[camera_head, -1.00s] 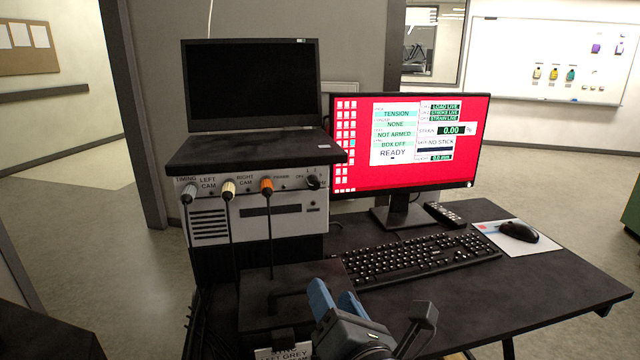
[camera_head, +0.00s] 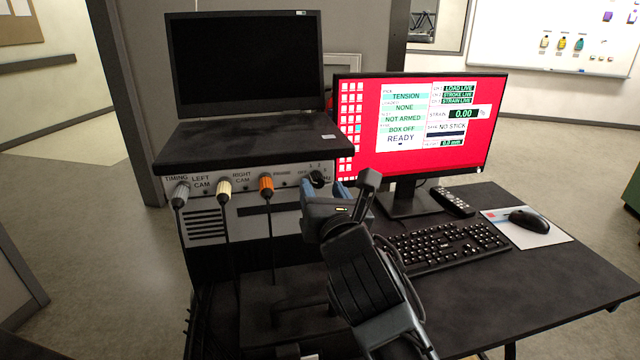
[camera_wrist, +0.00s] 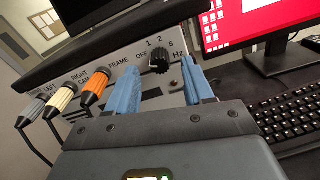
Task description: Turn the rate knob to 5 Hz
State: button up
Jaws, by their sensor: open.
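The rate knob (camera_wrist: 159,61) is a black ribbed dial on the front of the grey box, with OFF, 1, 2, 5 and Hz printed around it. In the head view the knob (camera_head: 318,178) sits at the box's upper right, partly behind my gripper. I cannot make out the pointer's setting. My gripper (camera_wrist: 159,88) has two blue fingers, spread apart and empty. In the wrist view the knob shows between and beyond the fingertips, apart from them. In the head view my gripper (camera_head: 325,188) is just in front of the panel's right end.
Grey, cream and orange cable plugs (camera_head: 266,187) stick out of the panel (camera_head: 285,215) left of the knob. A dark monitor (camera_head: 245,65) stands on the box. A red-screened monitor (camera_head: 355,150) and a keyboard (camera_head: 450,245) are to the right.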

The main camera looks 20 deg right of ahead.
aim_at(317, 180)
jog(key=shift+w+d, duration=0.2)
jog(key=shift+w, duration=1.05)
jog(key=shift+c, duration=0.5)
grip_shut()
